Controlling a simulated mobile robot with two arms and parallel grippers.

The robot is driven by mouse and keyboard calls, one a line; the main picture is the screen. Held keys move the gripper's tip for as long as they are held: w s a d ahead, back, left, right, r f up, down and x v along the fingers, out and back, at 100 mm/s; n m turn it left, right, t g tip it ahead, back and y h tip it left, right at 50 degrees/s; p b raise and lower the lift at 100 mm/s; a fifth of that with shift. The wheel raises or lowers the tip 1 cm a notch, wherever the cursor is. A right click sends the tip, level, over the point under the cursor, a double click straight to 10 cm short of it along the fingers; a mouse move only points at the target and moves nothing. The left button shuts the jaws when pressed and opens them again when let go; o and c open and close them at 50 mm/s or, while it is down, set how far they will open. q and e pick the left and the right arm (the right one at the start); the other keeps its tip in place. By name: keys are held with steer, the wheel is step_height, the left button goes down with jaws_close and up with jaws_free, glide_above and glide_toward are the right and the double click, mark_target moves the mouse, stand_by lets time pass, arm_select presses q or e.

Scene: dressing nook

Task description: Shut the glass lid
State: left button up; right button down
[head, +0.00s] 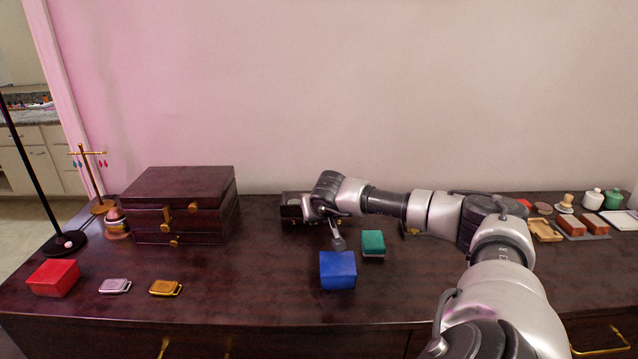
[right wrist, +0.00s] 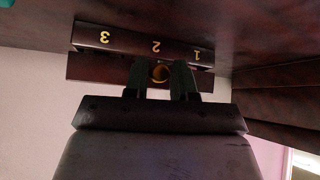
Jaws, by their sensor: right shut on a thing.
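A low dark wooden box (head: 290,212) stands at the back middle of the table, largely hidden behind my right gripper (head: 311,214). In the right wrist view, which is upside down, the box front (right wrist: 120,42) bears the gold numbers 1, 2 and 3. A round gold knob (right wrist: 160,73) shows there between the two dark fingers of my right gripper (right wrist: 160,78), which is shut on it. I cannot make out the glass lid or its angle in either view. My left gripper is not in view.
A dark jewelry chest (head: 180,200) stands left of the box. A red box (head: 54,278) and two watch-like pieces lie front left. Several small items stand at right.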

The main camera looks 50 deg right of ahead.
steer(key=shift+a+f, duration=0.2)
steer(key=shift+f, duration=0.45)
steer(key=c, duration=1.3)
jaws_free()
steer(key=o, duration=0.3)
steer(key=shift+w+d+f, duration=0.2)
steer(key=shift+w, duration=0.15)
steer(key=shift+s+a+r, duration=0.15)
steer(key=shift+s+r, duration=0.2)
steer(key=shift+r, duration=0.25)
steer(key=v, duration=1)
steer(key=shift+w+f, duration=0.1)
